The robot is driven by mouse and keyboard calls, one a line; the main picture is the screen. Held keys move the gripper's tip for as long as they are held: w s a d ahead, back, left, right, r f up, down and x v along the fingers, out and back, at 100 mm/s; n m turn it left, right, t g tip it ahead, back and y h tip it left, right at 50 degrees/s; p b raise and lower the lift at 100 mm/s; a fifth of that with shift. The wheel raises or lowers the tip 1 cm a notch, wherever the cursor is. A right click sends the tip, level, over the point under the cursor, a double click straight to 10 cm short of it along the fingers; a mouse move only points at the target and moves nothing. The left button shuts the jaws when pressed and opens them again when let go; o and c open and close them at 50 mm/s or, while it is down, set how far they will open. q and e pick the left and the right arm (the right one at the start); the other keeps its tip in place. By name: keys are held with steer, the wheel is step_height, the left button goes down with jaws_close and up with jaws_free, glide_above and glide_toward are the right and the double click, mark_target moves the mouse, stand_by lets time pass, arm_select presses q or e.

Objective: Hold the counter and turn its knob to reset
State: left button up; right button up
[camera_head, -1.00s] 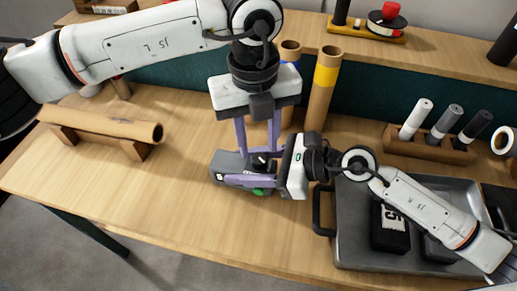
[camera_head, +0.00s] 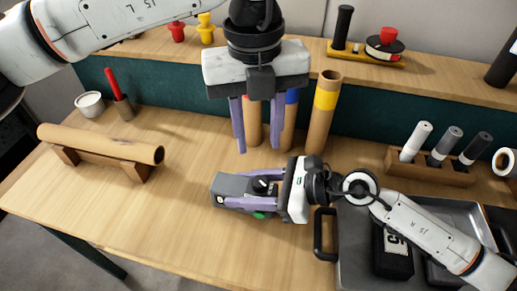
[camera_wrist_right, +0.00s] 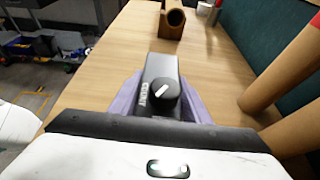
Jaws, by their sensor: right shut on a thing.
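The counter is a small grey box (camera_head: 233,184) held just above or on the table; I cannot tell if it touches. Its round black knob (camera_head: 262,184) faces up. My right gripper (camera_head: 238,190) comes from the right and is shut on the counter, with purple fingers along its two sides. In the right wrist view the counter (camera_wrist_right: 160,66) lies between the fingers, and the knob (camera_wrist_right: 165,93) shows a white pointer line set at a slant. My left gripper (camera_head: 259,150) is raised above and behind the counter, fingers pointing down, spread open and empty.
Brown tubes (camera_head: 323,115) stand behind my left gripper. A roll (camera_head: 100,144) lies on a wooden cradle at the left. A grey tray (camera_head: 352,250) is at the front right, under my right arm. A marker rack (camera_head: 428,167) stands behind it. The table's left front is clear.

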mark_target(260, 181)
arm_select(q)
step_height(260, 181, down, 12)
steer(key=m, duration=1.1)
steer(key=shift+w+d+r+m, duration=0.1)
steer(key=shift+w+d+m, duration=0.05)
steer(key=shift+m, duration=0.25)
steer(key=c, duration=0.8)
